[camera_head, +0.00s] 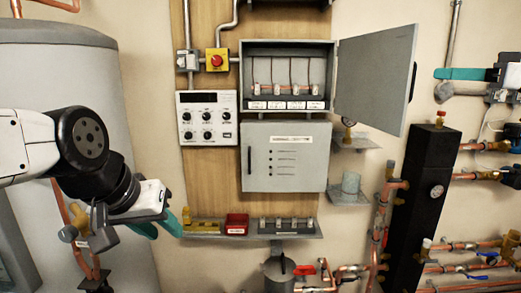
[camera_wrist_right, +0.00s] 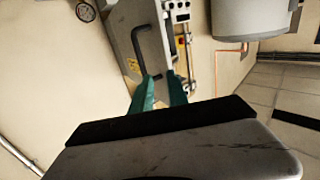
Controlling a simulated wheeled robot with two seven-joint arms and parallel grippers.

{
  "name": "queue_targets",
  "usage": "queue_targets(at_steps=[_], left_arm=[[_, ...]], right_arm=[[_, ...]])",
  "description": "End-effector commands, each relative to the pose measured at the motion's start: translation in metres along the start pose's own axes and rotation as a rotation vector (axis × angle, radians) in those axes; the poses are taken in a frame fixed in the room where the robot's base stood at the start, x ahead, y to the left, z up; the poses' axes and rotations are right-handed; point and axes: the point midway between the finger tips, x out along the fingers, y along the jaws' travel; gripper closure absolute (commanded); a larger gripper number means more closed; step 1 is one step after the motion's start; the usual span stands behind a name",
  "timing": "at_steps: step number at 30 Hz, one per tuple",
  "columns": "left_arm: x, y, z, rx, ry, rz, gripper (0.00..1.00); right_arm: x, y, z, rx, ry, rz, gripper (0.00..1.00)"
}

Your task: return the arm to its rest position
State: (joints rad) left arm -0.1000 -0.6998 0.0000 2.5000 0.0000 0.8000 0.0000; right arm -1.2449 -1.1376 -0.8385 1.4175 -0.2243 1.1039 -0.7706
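My left arm comes in from the left in the head view. Its gripper (camera_head: 160,226) has two teal fingers set apart with nothing seen between them, in front of the wall left of the small shelf. My right gripper (camera_head: 440,74) is at the upper right edge, its teal finger pointing left, to the right of the open cabinet door. In the right wrist view my right gripper (camera_wrist_right: 162,80) shows two teal fingers with a gap and nothing held. A grey panel with a dark handle (camera_wrist_right: 150,45) lies beyond the fingertips. Most of the right arm is out of view.
An open grey cabinet (camera_head: 290,48) with its door (camera_head: 376,78) swung right stands above a closed grey box (camera_head: 285,157). A shelf (camera_head: 210,235) holds a red tray (camera_head: 236,223). A black column (camera_head: 425,190) and copper pipes fill the right. A large grey tank (camera_head: 60,75) stands behind my left arm.

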Motion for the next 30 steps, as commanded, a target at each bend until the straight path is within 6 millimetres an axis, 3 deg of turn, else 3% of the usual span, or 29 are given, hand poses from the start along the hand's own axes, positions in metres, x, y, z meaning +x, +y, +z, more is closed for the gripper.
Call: queue_targets(at_steps=[3,7,11,13,17,21,25,30], left_arm=[[0.000,0.000,0.000,0.000,0.000,0.000,0.64],[0.000,0.000,0.000,0.000,0.000,0.000,0.64],[0.000,0.000,0.000,0.000,0.000,0.000,0.64],[0.000,0.000,0.000,0.000,0.000,0.000,0.64],[0.000,0.000,0.000,0.000,0.000,0.000,0.64],[0.000,0.000,0.000,0.000,0.000,0.000,0.64],[0.000,0.000,0.000,0.000,0.000,0.000,0.64],[0.000,0.000,0.000,0.000,0.000,0.000,0.64]], right_arm=[[0.002,-0.077,-0.023,-0.019,-0.080,0.027,0.80],[0.031,-0.166,-0.018,-0.002,-0.216,0.067,0.80],[0.074,-0.235,0.025,0.057,-0.385,0.123,0.80],[0.096,-0.263,0.062,0.106,-0.489,0.165,0.80],[0.124,-0.298,0.145,0.223,-0.676,0.255,0.80],[0.131,-0.319,0.221,0.342,-0.827,0.344,0.80],[0.128,-0.328,0.260,0.410,-0.902,0.395,0.80],[0.126,-0.332,0.274,0.435,-0.928,0.414,0.80]])
